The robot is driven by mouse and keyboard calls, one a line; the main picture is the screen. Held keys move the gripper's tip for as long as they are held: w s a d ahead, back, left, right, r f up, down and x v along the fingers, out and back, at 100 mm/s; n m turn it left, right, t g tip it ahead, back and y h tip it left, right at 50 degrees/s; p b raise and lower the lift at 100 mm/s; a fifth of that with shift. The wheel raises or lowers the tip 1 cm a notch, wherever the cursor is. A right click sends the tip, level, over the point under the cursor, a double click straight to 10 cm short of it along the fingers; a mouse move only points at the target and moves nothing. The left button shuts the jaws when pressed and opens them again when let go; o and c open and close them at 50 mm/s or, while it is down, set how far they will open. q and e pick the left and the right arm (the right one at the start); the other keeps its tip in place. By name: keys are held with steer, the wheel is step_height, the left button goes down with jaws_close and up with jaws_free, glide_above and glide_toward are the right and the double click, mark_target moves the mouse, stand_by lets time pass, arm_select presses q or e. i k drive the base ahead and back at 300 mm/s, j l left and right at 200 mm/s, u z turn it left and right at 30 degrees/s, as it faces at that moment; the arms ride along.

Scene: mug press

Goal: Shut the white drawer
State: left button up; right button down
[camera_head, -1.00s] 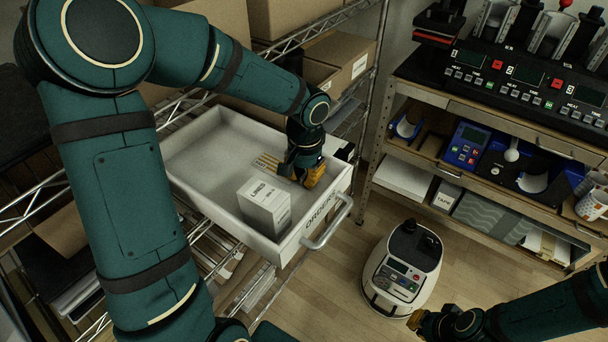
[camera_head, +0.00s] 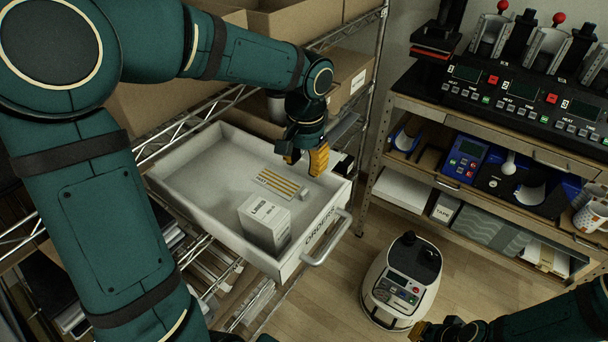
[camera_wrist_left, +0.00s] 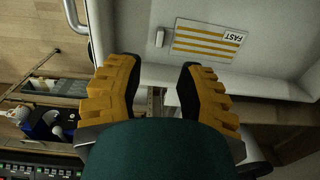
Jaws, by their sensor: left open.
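The white drawer (camera_head: 196,180) is pulled out from the wire shelf and stands open, with a grey bar handle (camera_head: 328,241) on its front, which is marked "ORDERS". Inside it are a white box (camera_head: 264,222) near the front, a flat card with yellow stripes (camera_head: 283,184) and a small grey block (camera_head: 305,194). My left gripper (camera_head: 304,163) is open and empty above the drawer's right side. In the left wrist view its two yellow fingers (camera_wrist_left: 158,82) are spread, with the drawer's floor beyond. My right gripper (camera_head: 424,330) shows only partly at the bottom edge.
Cardboard boxes (camera_head: 300,20) fill the wire shelf behind the drawer. A workbench (camera_head: 480,119) with mug presses stands at the right. A white and black floor robot (camera_head: 402,277) stands on the wooden floor, right of the drawer's front.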

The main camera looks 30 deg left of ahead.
mark_target(206, 177)
steer(key=k, duration=1)
